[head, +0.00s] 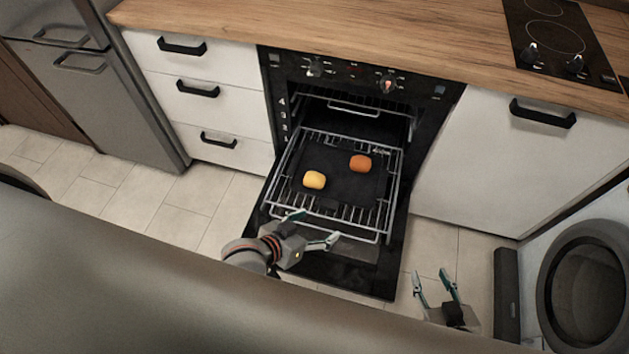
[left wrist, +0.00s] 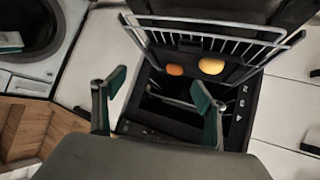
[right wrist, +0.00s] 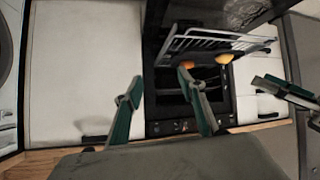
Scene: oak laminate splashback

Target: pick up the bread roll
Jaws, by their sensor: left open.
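Two small rounded items lie on the dark tray (head: 334,187) on the pulled-out oven rack. One is yellow (head: 314,180), at the near left; the other is orange-brown (head: 360,162), further back to the right. I cannot tell for certain which is the bread roll. Both also show in the left wrist view, the yellow one (left wrist: 211,66) right of the orange-brown one (left wrist: 175,70). My left gripper (head: 313,228) is open and empty near the rack's front edge, short of both items. My right gripper (head: 430,274) is open and empty, right of the open oven door.
The wire rack (head: 383,213) has raised side rails around the tray. The lowered oven door (head: 350,276) lies beneath it. White drawers (head: 215,105) stand left, a white cabinet (head: 490,165) right. A round-doored appliance (head: 588,285) is at far right. The wooden counter (head: 330,35) runs above.

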